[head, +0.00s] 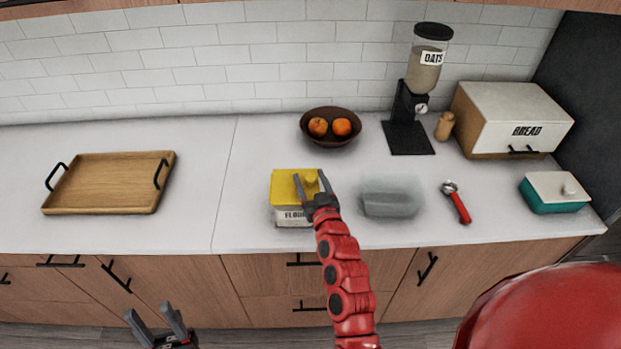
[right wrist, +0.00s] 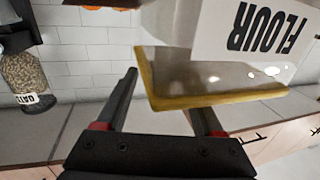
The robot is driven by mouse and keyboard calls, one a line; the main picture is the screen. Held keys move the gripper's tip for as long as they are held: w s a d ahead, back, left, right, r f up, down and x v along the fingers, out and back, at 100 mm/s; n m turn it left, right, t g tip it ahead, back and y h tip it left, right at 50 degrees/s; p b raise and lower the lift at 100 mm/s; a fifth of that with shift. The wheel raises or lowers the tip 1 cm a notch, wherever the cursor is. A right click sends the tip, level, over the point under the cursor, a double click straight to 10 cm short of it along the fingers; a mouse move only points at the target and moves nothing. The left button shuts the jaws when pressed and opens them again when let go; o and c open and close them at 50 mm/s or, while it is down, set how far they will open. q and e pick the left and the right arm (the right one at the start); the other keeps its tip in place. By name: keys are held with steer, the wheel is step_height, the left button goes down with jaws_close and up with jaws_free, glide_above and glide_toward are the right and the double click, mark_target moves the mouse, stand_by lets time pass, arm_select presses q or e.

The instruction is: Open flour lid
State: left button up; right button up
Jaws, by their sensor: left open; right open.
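The flour container (head: 291,217) is a white box marked FLOUR with a yellow lid (head: 282,190) on top. It stands near the counter's front edge. The right wrist view shows the container (right wrist: 235,35) upside down, with the lid's yellow edge (right wrist: 220,99) near the open fingers. My left gripper (head: 155,322) is open and empty, low in front of the cabinets.
A translucent container (head: 391,196) stands just right of the flour, then a red-handled scoop (head: 459,203) and a teal butter dish (head: 553,196). Behind are a fruit bowl (head: 320,141), oats dispenser (head: 403,122) and bread box (head: 510,130). A wooden tray (head: 110,183) lies left; counter between is clear.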

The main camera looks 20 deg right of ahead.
jaws_close()
stand_by(1.4)
